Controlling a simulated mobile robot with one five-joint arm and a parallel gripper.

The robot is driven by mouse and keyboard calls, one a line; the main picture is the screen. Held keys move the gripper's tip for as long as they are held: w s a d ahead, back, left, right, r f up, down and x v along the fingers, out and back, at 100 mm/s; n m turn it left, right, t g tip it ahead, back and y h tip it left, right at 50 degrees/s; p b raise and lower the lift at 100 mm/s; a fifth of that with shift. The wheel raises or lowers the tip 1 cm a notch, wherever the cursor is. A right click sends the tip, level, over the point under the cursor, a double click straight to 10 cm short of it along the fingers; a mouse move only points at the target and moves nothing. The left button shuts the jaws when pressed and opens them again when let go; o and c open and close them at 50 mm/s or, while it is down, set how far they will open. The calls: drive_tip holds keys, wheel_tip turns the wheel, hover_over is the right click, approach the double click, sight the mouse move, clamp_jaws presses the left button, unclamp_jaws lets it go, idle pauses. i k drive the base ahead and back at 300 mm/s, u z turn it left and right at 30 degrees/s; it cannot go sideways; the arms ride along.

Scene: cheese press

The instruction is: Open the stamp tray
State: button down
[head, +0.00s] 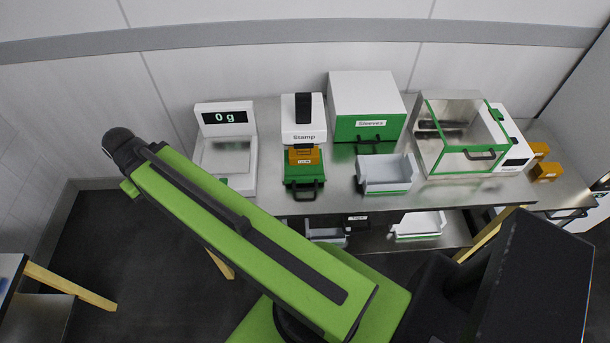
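The stamp machine (303,134) stands on the steel table, left of centre. It is a white box labelled "Stamp" with a black block on top. A green stamp tray (304,172) shows at its front, with a dark handle (304,190) facing the table's front edge. An orange block (304,157) is at the tray, close to the machine. I cannot tell how far out the tray is. My green arm link crosses the lower left and does not cover the tray. My gripper is not in view.
A scale (226,155) reading 0 g stands left of the stamp machine. To its right are a "Sleeves" box (365,100), a white open bin (386,174) and a clear-sided case (460,135). Orange blocks (545,171) lie far right. A lower shelf (455,228) holds bins.

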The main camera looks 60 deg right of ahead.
sight(304, 173)
drive_tip(key=z, duration=0.35)
drive_tip(key=k, duration=1.25)
drive_tip(key=z, duration=0.4)
drive_tip(key=i, duration=0.8)
drive_tip(key=u, duration=1.55)
drive_tip(key=k, duration=0.6)
drive_tip(key=u, duration=0.35)
drive_tip(key=i, duration=0.5)
